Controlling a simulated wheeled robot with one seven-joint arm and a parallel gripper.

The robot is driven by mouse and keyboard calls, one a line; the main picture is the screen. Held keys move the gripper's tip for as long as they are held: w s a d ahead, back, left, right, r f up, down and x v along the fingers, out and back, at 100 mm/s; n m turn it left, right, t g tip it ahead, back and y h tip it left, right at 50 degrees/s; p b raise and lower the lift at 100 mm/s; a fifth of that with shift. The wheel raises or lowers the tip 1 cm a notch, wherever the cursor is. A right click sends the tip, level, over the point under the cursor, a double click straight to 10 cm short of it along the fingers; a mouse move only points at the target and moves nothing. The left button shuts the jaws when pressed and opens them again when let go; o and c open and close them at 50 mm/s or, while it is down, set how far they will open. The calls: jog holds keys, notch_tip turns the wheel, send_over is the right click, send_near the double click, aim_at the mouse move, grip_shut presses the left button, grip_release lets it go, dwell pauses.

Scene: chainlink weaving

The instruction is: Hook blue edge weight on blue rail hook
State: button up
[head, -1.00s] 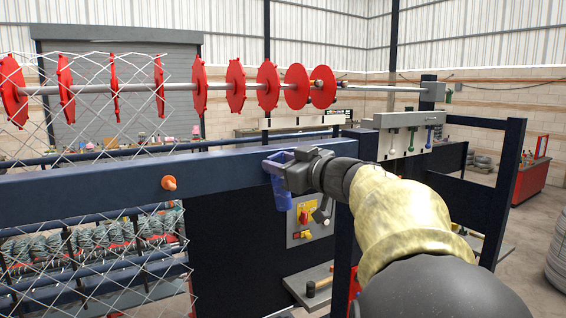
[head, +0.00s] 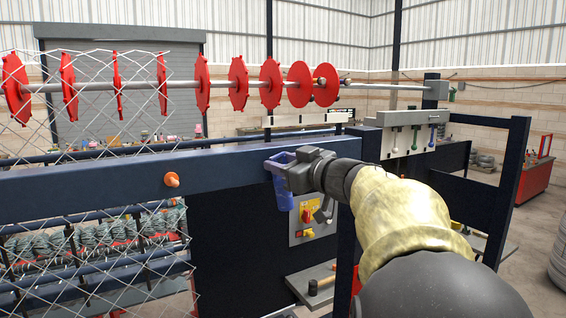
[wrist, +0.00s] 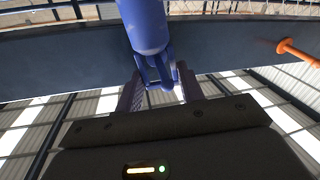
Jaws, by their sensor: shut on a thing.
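The blue edge weight (head: 283,193) is a blue cylinder with a loop-like top. It hangs from my gripper (head: 290,168) in front of the dark blue rail (head: 120,187). In the wrist view the weight (wrist: 146,25) shows between the fingers of my gripper (wrist: 158,92), which is shut on its looped end. The weight is close to the rail; I cannot tell whether they touch. I cannot pick out a separate blue rail hook; it may be hidden behind the gripper and weight. An orange peg (head: 172,180) sticks out of the rail to the left.
Chain-link mesh (head: 95,95) hangs at the left. A shaft with several red discs (head: 270,83) runs above the rail. A control panel (head: 312,215) is below the gripper. Coloured hanging tools (head: 414,138) are on a grey holder at the right.

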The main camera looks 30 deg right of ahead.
jog(key=shift+f, duration=0.35)
jog(key=shift+s+f+b, duration=0.1)
jog(key=shift+b, duration=0.2)
jog(key=o, duration=1.3)
jog(key=shift+f, duration=0.1)
